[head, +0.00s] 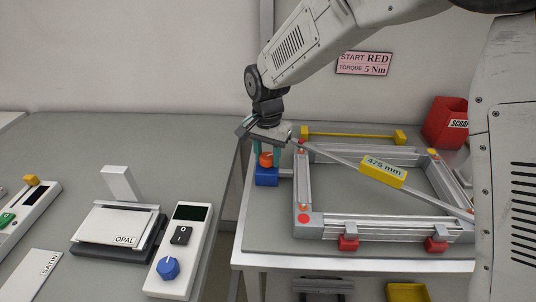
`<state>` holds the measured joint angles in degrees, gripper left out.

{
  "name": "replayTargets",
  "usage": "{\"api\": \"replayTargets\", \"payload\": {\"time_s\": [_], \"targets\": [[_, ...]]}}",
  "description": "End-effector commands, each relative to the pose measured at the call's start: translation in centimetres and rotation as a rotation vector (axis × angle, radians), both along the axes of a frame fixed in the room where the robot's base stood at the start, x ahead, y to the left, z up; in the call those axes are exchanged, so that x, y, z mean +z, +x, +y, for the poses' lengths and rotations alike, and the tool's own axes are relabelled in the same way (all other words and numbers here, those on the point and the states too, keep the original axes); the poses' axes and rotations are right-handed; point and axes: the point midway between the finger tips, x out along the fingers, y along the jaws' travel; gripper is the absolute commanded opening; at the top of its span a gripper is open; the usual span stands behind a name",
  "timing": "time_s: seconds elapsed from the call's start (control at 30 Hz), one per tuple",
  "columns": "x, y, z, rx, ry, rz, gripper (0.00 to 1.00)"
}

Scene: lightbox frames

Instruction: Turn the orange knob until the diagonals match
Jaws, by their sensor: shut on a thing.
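The orange knob (266,160) sits on top of a blue block (267,177) at the left side of the aluminium frame (321,233). My gripper (266,153) points down over it with its greenish fingers on both sides of the knob, shut on it. The fingers hide part of the knob. A grey bar with a yellow label reading 475 mm (383,172) lies diagonally across the frame, from its back left to its front right. The frame's right end is partly hidden behind my arm.
Red clamps (348,243) hold the frame's front edge. A yellow-ended bar (350,135) lies behind the frame. A red scrap bin (445,122) stands at back right. On the left table are a device with a blue knob (168,268) and an OPAL panel (121,222). A gap separates the tables.

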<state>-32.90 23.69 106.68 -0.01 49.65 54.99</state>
Motion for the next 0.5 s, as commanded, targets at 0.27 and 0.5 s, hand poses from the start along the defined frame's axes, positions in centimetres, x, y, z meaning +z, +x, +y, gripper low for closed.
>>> {"api": "replayTargets", "payload": {"time_s": [0.27, 0.5], "targets": [[0.06, 0.02, 0.03, 0.168, 0.001, 0.000, 0.14], [0.07, 0.03, 0.05, 0.390, 0.001, -0.001, 0.14]]}}
